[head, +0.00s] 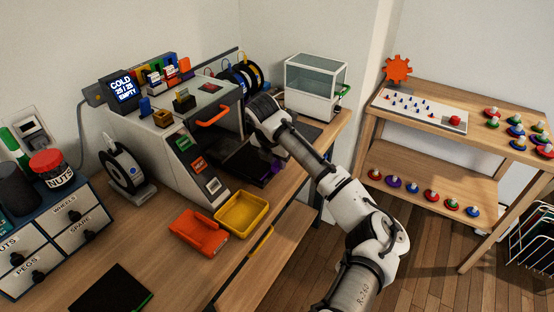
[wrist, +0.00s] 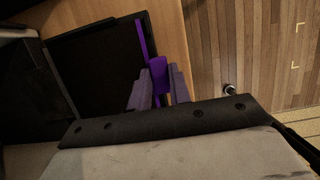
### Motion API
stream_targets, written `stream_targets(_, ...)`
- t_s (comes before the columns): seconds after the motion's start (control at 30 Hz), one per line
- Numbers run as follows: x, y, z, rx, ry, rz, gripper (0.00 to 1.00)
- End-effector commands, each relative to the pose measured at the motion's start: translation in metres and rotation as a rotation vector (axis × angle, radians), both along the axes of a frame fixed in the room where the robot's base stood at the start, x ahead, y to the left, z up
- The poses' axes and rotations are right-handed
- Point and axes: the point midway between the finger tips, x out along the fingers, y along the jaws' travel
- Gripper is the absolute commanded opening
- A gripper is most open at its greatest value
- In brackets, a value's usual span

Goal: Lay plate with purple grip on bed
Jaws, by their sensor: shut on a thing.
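The black plate with a purple grip (wrist: 100,70) fills the left of the wrist view, its purple strip along the right edge. My gripper (wrist: 160,88) is shut on the purple grip tab (wrist: 158,62). In the head view the dark plate (head: 250,170) is level or nearly so at the front opening of the grey printer (head: 172,150), with my arm reaching over it. My fingers are mostly hidden there. The bed cannot be told apart from the dark plate and the shadowed opening, so I cannot tell whether they touch. The printer display (head: 122,88) reads COLD, 25/25, EMPTY.
A black plate with a green edge (head: 112,291) lies at the table's front. A glass-topped box (head: 315,85) stands behind my arm. Shelves with colored pieces (head: 455,145) are at right.

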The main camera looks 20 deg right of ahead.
Motion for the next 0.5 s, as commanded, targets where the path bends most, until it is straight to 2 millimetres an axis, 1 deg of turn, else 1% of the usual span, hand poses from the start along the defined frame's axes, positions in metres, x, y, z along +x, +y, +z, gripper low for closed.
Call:
stream_targets(0.1, 0.0001, 0.0, -0.0019, 0.001, -0.001, 0.0, 0.0)
stream_targets(0.13, 0.0001, 0.0, -0.0019, 0.001, -0.001, 0.0, 0.21)
stream_targets(0.3, 0.0001, 0.0, -0.0016, 0.001, -0.001, 0.0, 0.43)
stream_targets(0.33, 0.0001, 0.0001, -0.0017, 0.001, -0.001, 0.0, 0.45)
stream_targets(0.5, 0.0, 0.0001, -0.0017, 0.0, 0.0, 0.0, 0.45)
